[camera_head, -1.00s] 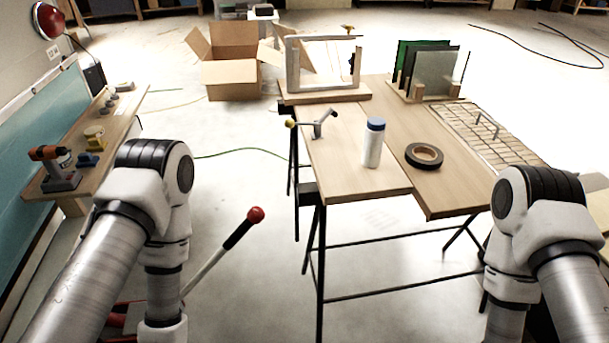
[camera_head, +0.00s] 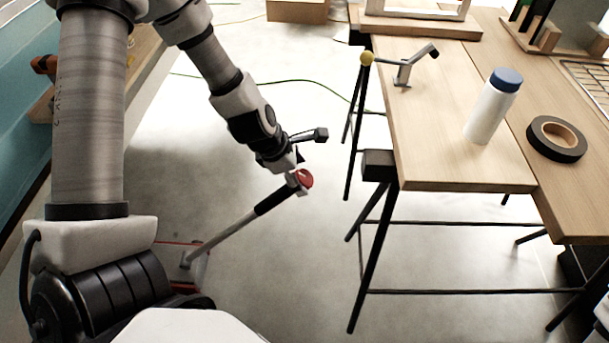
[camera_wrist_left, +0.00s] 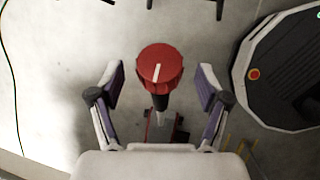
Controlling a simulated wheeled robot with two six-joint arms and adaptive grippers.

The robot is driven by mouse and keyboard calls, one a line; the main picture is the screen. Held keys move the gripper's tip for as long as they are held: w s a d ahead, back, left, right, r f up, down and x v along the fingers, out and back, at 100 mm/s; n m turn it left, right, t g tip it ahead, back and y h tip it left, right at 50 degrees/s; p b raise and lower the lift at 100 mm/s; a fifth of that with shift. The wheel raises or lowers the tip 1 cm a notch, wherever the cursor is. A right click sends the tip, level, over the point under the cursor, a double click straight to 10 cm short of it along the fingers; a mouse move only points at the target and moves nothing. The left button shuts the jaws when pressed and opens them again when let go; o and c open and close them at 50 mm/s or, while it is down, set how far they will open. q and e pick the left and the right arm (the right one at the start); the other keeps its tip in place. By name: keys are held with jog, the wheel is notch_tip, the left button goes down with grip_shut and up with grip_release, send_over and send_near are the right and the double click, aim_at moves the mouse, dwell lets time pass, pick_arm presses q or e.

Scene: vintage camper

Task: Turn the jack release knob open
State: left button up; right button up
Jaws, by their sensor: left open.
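The red jack release knob (camera_wrist_left: 160,66) sits at the end of the jack handle and has a white line on its top. In the left wrist view the knob lies between the spread fingers of my left gripper (camera_wrist_left: 159,86), with a gap on each side. In the head view my left gripper (camera_head: 296,172) is at the knob (camera_head: 304,178), and its fingers partly cover it. The handle (camera_head: 230,230) with its black grip slopes down left to the red jack body (camera_head: 185,262) on the floor. My right gripper is in neither current view.
A wooden worktable (camera_head: 440,165) on black trestle legs (camera_head: 366,265) stands right of the handle. It carries a white bottle (camera_head: 490,112) with a blue cap and a black tape roll (camera_head: 556,138). A green cable (camera_head: 270,83) lies on the floor behind. Floor around the knob is clear.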

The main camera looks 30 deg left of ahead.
aim_at(300, 175)
pick_arm(q)
jog(key=b+x, duration=0.2)
jog(key=x, duration=0.1)
jog(key=shift+f, duration=0.15)
pick_arm(e)
notch_tip(300, 175, down, 3)
jog(key=shift+f, duration=0.15)
pick_arm(q)
jog(key=c, duration=1.2)
